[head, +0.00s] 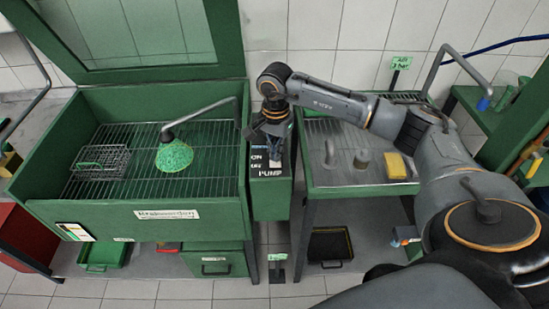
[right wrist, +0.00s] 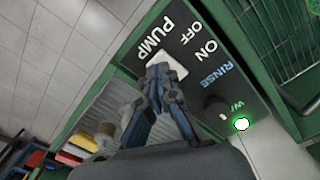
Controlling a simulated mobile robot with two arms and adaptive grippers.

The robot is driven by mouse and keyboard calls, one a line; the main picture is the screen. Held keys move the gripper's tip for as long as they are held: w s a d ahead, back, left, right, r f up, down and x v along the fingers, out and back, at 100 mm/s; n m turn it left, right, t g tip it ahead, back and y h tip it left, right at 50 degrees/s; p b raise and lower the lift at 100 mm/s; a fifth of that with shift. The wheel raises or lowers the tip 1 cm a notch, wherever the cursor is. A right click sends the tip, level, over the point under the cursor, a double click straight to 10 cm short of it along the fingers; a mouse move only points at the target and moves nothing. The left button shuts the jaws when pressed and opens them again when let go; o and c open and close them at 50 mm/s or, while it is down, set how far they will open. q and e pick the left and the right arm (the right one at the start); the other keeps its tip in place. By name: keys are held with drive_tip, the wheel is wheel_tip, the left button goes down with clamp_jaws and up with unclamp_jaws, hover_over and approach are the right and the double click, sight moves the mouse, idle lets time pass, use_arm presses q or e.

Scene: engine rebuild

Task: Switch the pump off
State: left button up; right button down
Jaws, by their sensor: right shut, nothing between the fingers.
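The green pump box (head: 270,197) stands at the right side of the wash basin. Its dark panel (right wrist: 198,50) reads PUMP, OFF, ON and RINSE in the right wrist view. A pale switch plate (right wrist: 178,66) sits beside PUMP and OFF, partly covered by my fingertips; its position cannot be told. A round lamp (right wrist: 241,124) glows green at the panel's other end. Green liquid (head: 174,155) sprays from the bent spout (head: 200,115) into the basin. My right gripper (head: 271,131) is shut and empty, its tips (right wrist: 162,74) at the plate; contact cannot be told. My left gripper is out of view.
The green basin (head: 195,212) has a raised lid (head: 130,75) and holds a wire basket (head: 98,162). On the right, a steel-topped table (head: 345,180) carries metal parts and a yellow block (head: 396,166). A dark knob (right wrist: 216,108) stands near the lamp.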

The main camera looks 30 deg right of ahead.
sight(275, 163)
drive_tip(key=shift+f+b, duration=1)
drive_tip(key=shift+f, duration=0.15)
idle(0.9)
drive_tip(key=shift+r, duration=0.1)
drive_tip(key=shift+r+p, duration=0.45)
drive_tip(key=shift+r, duration=0.2)
drive_tip(key=shift+r+p, duration=1.4)
drive_tip(key=shift+r, duration=1.45)
